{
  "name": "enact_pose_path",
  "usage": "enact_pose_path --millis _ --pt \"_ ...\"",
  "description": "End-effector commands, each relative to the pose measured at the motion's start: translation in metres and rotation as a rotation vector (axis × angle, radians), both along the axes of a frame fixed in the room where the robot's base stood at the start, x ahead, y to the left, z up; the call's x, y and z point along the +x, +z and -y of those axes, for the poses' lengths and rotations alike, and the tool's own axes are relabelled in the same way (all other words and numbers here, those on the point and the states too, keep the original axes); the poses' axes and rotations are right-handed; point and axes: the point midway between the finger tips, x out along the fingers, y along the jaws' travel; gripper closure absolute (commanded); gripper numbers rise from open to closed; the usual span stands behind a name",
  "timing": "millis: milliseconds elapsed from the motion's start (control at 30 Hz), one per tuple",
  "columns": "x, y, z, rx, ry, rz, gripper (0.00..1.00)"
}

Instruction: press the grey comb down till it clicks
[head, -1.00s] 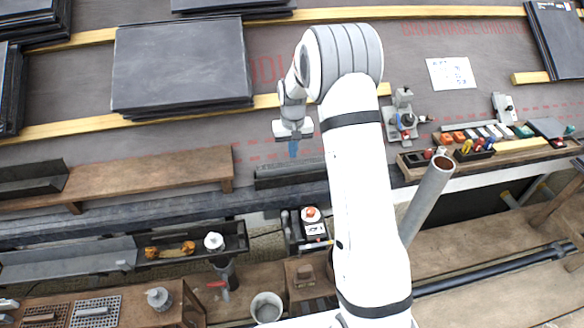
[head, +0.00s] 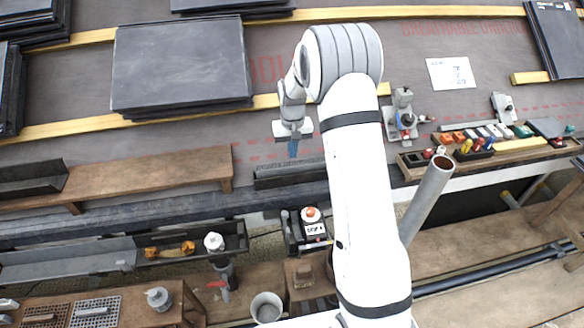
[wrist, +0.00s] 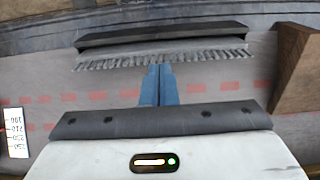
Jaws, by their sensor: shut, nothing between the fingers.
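The grey comb (wrist: 165,53) shows in the wrist view as a long strip with a ragged row of teeth, lying along a dark bar (wrist: 165,36). In the head view the comb strip (head: 290,171) lies near the roof's lower edge, partly hidden by my arm at its right end. My gripper (wrist: 160,68) has its two blue fingers together with nothing between them. The fingertips overlap the middle of the toothed edge in the wrist view; I cannot tell whether they touch it. In the head view my gripper (head: 293,155) points down just behind the strip.
A wooden plank (head: 140,176) on feet ends left of the comb; its end block (wrist: 299,70) is at right in the wrist view. A slate stack (head: 180,65) lies up the roof. A grey clamp-like tool (head: 402,115) and a tool tray (head: 475,150) are to the right.

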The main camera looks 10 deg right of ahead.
Motion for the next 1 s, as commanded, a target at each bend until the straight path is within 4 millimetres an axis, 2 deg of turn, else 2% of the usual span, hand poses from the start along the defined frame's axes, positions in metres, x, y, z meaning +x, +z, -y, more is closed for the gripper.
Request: enact_pose_path --millis 1000 --pt "0.0 -0.016 0.0 0.0 0.0 0.0 1.0"
